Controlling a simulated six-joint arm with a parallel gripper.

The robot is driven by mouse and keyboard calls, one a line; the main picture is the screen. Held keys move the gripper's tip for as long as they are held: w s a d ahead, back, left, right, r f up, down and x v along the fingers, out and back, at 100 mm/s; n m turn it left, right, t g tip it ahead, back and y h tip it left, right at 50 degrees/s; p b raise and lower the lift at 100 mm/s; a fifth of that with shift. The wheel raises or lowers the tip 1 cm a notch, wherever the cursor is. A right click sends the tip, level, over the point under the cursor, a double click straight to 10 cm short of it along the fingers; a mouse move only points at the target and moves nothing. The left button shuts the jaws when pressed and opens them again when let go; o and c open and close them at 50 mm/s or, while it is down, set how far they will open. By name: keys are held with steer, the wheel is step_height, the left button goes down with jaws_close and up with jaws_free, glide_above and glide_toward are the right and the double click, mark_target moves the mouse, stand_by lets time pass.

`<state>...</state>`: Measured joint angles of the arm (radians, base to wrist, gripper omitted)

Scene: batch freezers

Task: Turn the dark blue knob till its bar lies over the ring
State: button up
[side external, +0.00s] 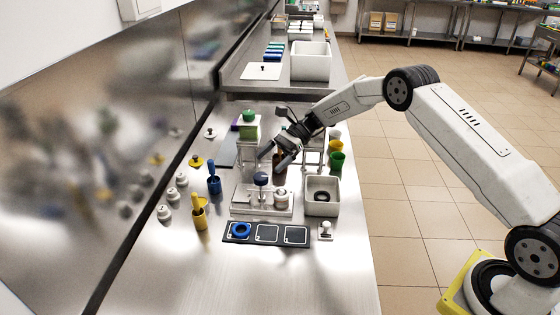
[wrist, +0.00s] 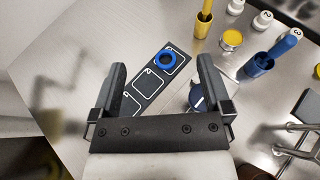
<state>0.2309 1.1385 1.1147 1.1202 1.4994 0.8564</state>
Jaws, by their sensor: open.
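The dark blue knob (side external: 261,179) stands upright on a clear and white base (side external: 242,200) in the middle of the bench. In the wrist view the knob (wrist: 196,98) is partly hidden behind the right finger, and a pale streak that may be its bar shows on top; its exact direction is unclear. A bright blue ring (side external: 240,230) lies on the black three-square panel (side external: 254,241) in front of the base; it also shows in the wrist view (wrist: 164,60). I cannot make out another ring mark by the knob. My gripper (side external: 273,158) is open and empty, just above and behind the knob, apart from it.
Blue (side external: 214,184) and yellow (side external: 199,212) cups with handled tools stand to the left, with several white numbered weights or knobs. A white square bin (side external: 322,196) is at the right. Green and yellow cups stand behind it. The front of the bench is clear.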

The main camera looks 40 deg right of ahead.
steer(key=s+r, duration=0.3)
steer(key=s, duration=0.5)
steer(key=shift+s+d+r, duration=0.2)
steer(key=shift+s+r, duration=0.05)
steer(key=shift+r, duration=0.1)
steer(key=shift+s, duration=0.1)
stand_by(0.4)
steer(key=s+d+n+t+h, duration=0.2)
steer(key=s+n+h, duration=1.1)
steer(key=s+n, duration=0.5)
steer(key=shift+s+d+f+t, duration=0.3)
steer(key=shift+s+f, duration=0.15)
steer(key=shift+s, duration=0.5)
